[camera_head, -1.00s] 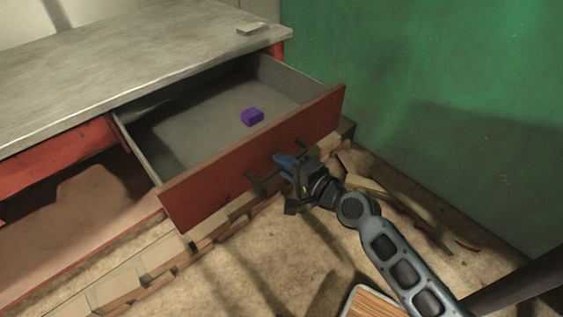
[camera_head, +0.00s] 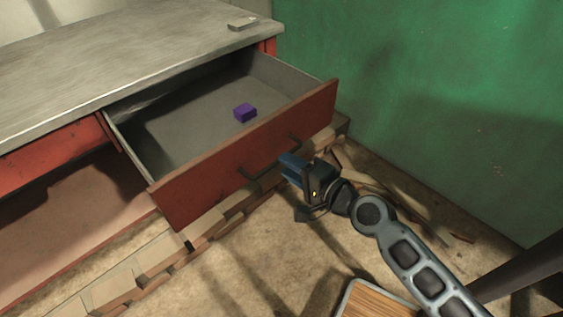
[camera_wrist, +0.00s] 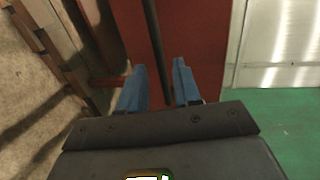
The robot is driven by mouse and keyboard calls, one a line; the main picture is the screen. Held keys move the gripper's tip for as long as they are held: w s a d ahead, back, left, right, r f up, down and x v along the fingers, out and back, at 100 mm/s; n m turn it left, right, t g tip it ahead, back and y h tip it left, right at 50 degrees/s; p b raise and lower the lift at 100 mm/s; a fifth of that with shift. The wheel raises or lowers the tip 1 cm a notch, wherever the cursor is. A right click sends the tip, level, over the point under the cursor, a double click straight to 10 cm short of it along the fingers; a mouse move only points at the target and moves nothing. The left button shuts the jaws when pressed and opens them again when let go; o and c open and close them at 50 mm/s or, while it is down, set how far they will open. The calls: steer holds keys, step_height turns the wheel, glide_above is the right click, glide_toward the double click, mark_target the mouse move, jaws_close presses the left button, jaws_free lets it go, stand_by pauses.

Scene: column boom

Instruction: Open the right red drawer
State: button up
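The right red drawer (camera_head: 190,198) stands pulled well out of the metal-topped cabinet, with its grey inside showing. A purple block (camera_head: 245,113) lies in it. A dark bar handle (camera_head: 258,170) is on its red front, which also shows in the wrist view (camera_wrist: 200,30). My gripper (camera_head: 285,165) is just in front of the handle. In the wrist view its blue fingers (camera_wrist: 158,88) are apart, with the dark handle bar (camera_wrist: 152,35) running in the gap between them or just beyond. Whether they touch the bar cannot be told.
The grey worktop (camera_head: 120,55) carries a small light slab (camera_head: 242,23). A left red drawer front (camera_head: 45,160) is shut, above an open space. A green wall (camera_head: 420,90) stands at right. Boards and bricks (camera_head: 150,275) lie along the cabinet's foot.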

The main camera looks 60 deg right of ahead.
steer(key=shift+v, duration=1.85)
steer(key=s+a+r+n+y+p, duration=0.2)
steer(key=s+a+r+n, duration=0.4)
steer(key=s+a+n, duration=0.2)
steer(key=s+a+r+n+y+p, duration=0.1)
steer(key=s+a+r+n+y, duration=0.1)
steer(key=s+a+r+n, duration=0.4)
steer(key=s+a+n, duration=0.3)
steer(key=n, duration=0.4)
steer(key=shift+r+p, duration=0.2)
steer(key=shift+p, duration=0.2)
